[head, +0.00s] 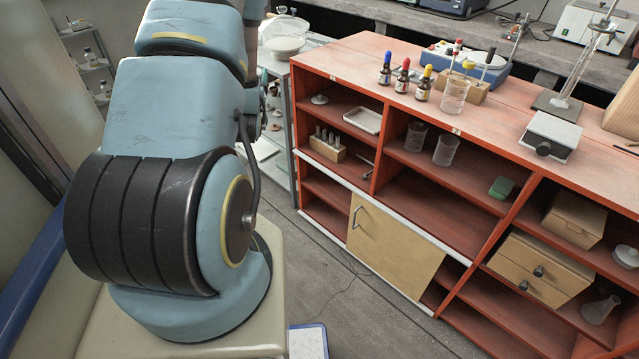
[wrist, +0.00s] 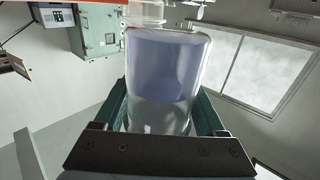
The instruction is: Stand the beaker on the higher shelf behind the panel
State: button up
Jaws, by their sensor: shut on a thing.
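My gripper (wrist: 163,104) shows in the wrist view, its teal fingers shut on the sides of a clear beaker (wrist: 168,75). The beaker holds bluish-purple contents in the part towards the top of the picture; the rest is clear. The head view shows neither my gripper nor the held beaker. The tan sliding panel (head: 392,247), with a handle at its left, covers the lower middle bay of the red shelf unit (head: 335,184). The shelves behind it are hidden. Open shelf space shows left of the panel and a narrow gap at its right.
Two glass beakers (head: 446,150) stand in the open upper bay, with a green block (head: 501,188) to the right. Another beaker (head: 455,96), dropper bottles (head: 403,77) and a balance-like box (head: 550,136) stand on top. Drawers (head: 537,268) fill part of the right bay.

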aim_at(337, 197)
jog(key=i+u, duration=0.3)
jog(key=u, duration=0.15)
jog(key=i+u, duration=0.4)
jog(key=k, duration=0.1)
